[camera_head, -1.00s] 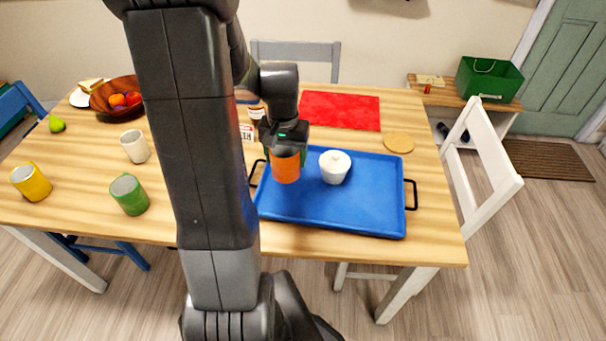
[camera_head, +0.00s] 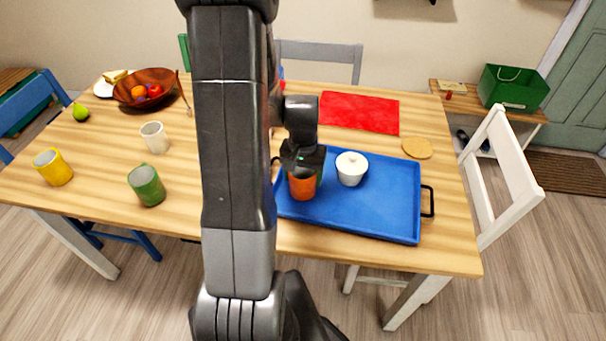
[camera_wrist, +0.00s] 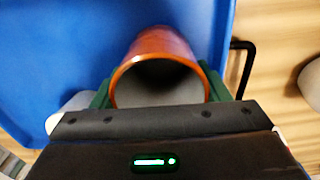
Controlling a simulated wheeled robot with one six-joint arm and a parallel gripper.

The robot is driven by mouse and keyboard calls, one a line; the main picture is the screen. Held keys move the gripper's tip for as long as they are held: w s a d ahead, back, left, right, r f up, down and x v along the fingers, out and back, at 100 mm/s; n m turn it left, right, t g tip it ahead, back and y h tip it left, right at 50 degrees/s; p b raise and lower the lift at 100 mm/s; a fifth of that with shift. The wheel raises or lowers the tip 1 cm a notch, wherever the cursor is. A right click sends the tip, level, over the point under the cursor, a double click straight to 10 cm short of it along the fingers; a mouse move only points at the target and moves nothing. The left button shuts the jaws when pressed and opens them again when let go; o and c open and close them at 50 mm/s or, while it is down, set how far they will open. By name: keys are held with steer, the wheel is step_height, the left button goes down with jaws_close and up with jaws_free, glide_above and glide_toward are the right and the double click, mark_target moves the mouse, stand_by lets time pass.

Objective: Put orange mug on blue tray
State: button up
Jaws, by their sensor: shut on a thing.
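The orange mug (camera_head: 302,188) is held in my gripper (camera_head: 304,170) over the left part of the blue tray (camera_head: 375,218). In the wrist view the mug (camera_wrist: 160,44) sits between the green fingers of my gripper (camera_wrist: 160,92), with its open mouth toward the camera. The tray (camera_wrist: 60,40) fills the left and middle of that view. I cannot tell whether the mug's base touches the tray. My arm hides part of the table left of the tray.
A red mat (camera_head: 360,112) and a round coaster (camera_head: 417,148) lie behind the tray. Green (camera_head: 147,186), yellow (camera_head: 53,167) and white (camera_head: 154,137) mugs stand on the left. The tray's right half is clear.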

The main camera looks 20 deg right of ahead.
steer(key=o, duration=1.2)
steer(key=shift+c, duration=0.2)
step_height(320, 180, up, 12)
steer(key=p, duration=0.1)
steer(key=shift+r, duration=0.15)
